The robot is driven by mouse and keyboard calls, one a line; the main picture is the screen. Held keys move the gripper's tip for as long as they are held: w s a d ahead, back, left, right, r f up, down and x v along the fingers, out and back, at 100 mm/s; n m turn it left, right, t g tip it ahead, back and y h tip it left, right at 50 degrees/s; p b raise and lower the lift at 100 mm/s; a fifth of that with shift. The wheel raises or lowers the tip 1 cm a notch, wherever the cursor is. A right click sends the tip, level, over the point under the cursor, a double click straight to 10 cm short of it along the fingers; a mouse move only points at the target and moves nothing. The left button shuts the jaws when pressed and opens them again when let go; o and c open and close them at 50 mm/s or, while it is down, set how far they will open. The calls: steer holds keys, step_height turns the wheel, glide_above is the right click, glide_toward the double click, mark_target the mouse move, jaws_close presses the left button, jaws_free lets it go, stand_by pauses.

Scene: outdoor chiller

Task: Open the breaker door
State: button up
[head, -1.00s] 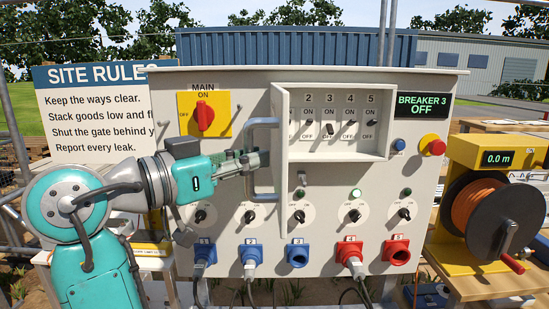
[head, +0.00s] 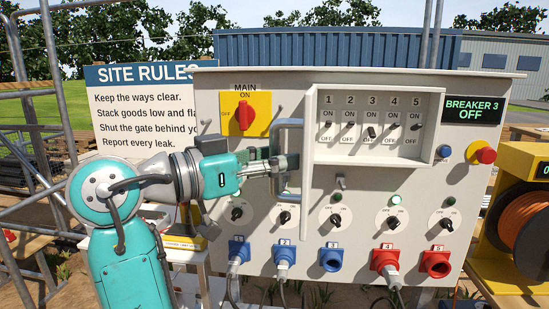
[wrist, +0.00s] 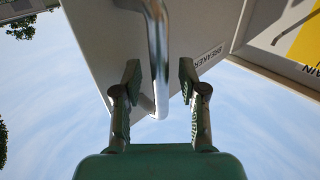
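The breaker door (head: 309,140) is swung open on the left side of the breaker recess and is seen almost edge-on in the head view. Its grey bar handle (head: 288,124) stands out to the left. My gripper (head: 284,168) is at the lower part of this handle. In the wrist view the handle (wrist: 158,60) passes between the two fingers of my gripper (wrist: 160,78), with a gap visible on each side. The fingers are open. The door's face (wrist: 105,50) with the word BREAKER lies beyond them. The breaker switches (head: 371,132) numbered 1 to 5 are uncovered.
The board carries a red main switch (head: 244,115), rotary knobs, and blue and red sockets (head: 331,259). A display (head: 473,110) reads BREAKER 3 OFF. A yellow cable reel (head: 519,215) stands at right, a SITE RULES sign (head: 140,110) behind left.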

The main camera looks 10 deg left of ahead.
steer(key=v, duration=1.2)
stand_by(0.4)
